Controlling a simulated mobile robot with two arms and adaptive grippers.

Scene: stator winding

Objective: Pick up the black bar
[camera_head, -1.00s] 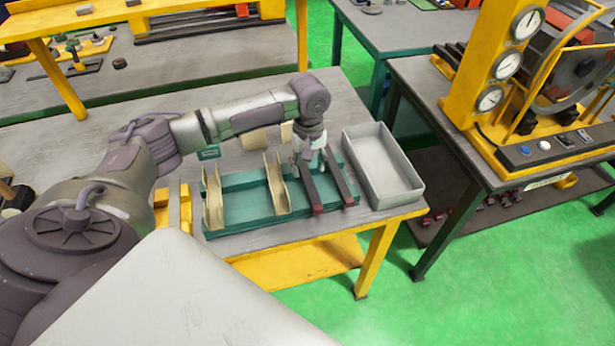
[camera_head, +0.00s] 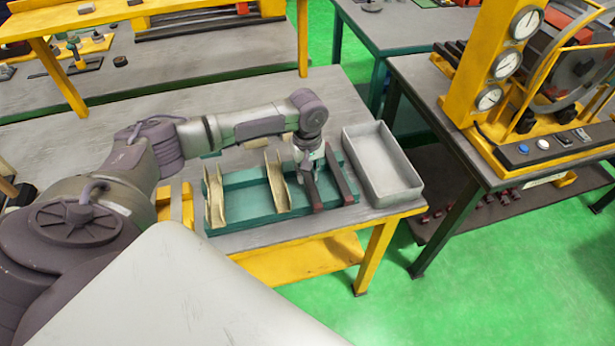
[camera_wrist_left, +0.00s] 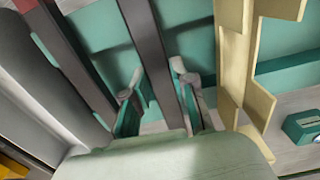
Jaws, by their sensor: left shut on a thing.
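Two long dark bars with reddish ends lie side by side across the right part of a teal tray (camera_head: 240,205) in the head view. My left gripper (camera_head: 306,165) is down at the left one, the black bar (camera_head: 315,194). In the left wrist view, my left gripper (camera_wrist_left: 160,100) has its fingers on both sides of this bar (camera_wrist_left: 150,45) and is shut on it. The bar still appears to be at the tray. The other bar (camera_head: 341,178) lies just to the right, apart from the gripper. My right gripper is not in view.
Two tan brackets (camera_head: 277,185) stand on the tray left of the bars. A grey open bin (camera_head: 412,187), empty, stands right of the tray near the table's edge. A machine with gauges (camera_head: 505,62) stands on another table at the right.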

